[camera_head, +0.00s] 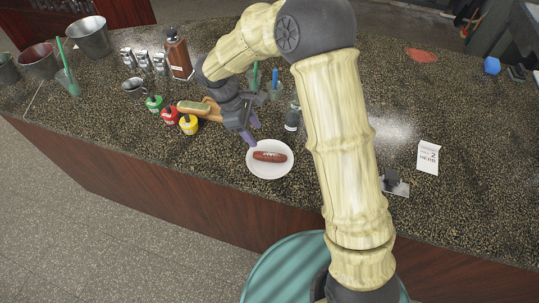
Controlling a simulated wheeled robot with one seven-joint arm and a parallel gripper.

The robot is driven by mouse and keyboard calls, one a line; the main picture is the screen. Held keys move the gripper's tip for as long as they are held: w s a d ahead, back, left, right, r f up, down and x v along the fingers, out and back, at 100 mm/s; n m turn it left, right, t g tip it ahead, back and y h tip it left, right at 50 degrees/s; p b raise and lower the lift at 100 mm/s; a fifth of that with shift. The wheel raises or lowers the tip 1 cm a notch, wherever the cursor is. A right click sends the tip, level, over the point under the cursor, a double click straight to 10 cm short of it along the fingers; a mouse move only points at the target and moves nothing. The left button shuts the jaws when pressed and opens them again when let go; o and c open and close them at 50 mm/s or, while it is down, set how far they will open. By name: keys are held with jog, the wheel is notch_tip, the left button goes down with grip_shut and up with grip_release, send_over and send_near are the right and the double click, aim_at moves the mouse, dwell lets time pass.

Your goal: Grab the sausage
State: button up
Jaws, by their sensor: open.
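The sausage (269,157) is reddish brown and lies on a round white plate (284,171) near the counter's front edge. My gripper (251,135) is open just above and to the left of the plate, with its purple fingertips close to the plate's far left rim. Nothing shows between its fingers. In this one view I cannot tell how high the fingertips are above the counter. The sausage is fully visible.
A bun (194,107) lies behind my gripper, beside green, red and yellow bottles (188,125). A dark bottle (292,116) stands behind the plate. A small metal item (395,185) and a white sign (428,157) stand to the right. Counter (222,186) left of the plate is clear.

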jog(key=p, duration=0.1)
send_over(268, 154)
jog(key=a, duration=0.2)
notch_tip(268, 154, down, 6)
jog(key=shift+s+d+f, duration=0.1)
jog(key=shift+p+x, duration=1)
jog(key=shift+x, duration=1.6)
jog(key=shift+w, duration=0.25)
jog(key=c, duration=1.1)
